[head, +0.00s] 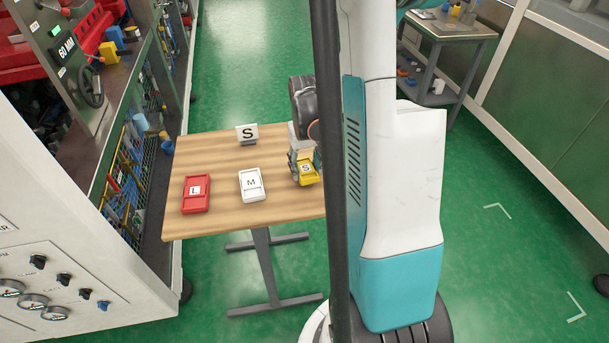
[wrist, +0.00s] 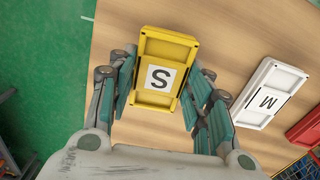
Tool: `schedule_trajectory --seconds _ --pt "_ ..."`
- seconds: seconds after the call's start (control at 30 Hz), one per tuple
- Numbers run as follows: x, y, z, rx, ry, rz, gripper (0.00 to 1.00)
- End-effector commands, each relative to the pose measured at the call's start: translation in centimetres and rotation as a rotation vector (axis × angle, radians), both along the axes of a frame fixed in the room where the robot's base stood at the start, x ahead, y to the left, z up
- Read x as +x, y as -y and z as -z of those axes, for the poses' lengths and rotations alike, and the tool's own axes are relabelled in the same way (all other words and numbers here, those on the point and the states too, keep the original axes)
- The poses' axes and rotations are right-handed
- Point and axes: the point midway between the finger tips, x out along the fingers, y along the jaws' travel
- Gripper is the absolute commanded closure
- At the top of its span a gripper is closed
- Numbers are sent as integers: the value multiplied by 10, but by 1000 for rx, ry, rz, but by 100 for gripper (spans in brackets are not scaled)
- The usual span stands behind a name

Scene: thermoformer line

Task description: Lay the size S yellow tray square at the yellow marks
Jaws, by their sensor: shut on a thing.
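The yellow tray (head: 310,178) bears a white label with a black S and is at the right side of the wooden table in the head view. My gripper (head: 303,164) is shut on it. In the wrist view the yellow tray (wrist: 172,48) lies between the teal fingers of my gripper (wrist: 161,93), its label facing the camera. I cannot tell whether the tray touches the table or hangs just above it. No yellow marks can be made out; my arm and column hide part of the scene.
The wooden table (head: 220,217) also bears a white M tray (head: 252,193), a red L tray (head: 196,204) and an S sign (head: 247,133) at the back. A machine (head: 85,230) stands close on the left. A grey cart (head: 445,45) stands at the back right. Pale corner marks (head: 497,207) lie on open green floor.

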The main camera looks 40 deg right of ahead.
Motion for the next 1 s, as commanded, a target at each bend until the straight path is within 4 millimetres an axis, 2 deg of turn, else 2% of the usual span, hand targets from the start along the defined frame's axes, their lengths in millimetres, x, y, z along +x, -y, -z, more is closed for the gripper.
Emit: schedule_trajectory --seconds 1.0 --pt "0 0 -47 0 0 0 92"
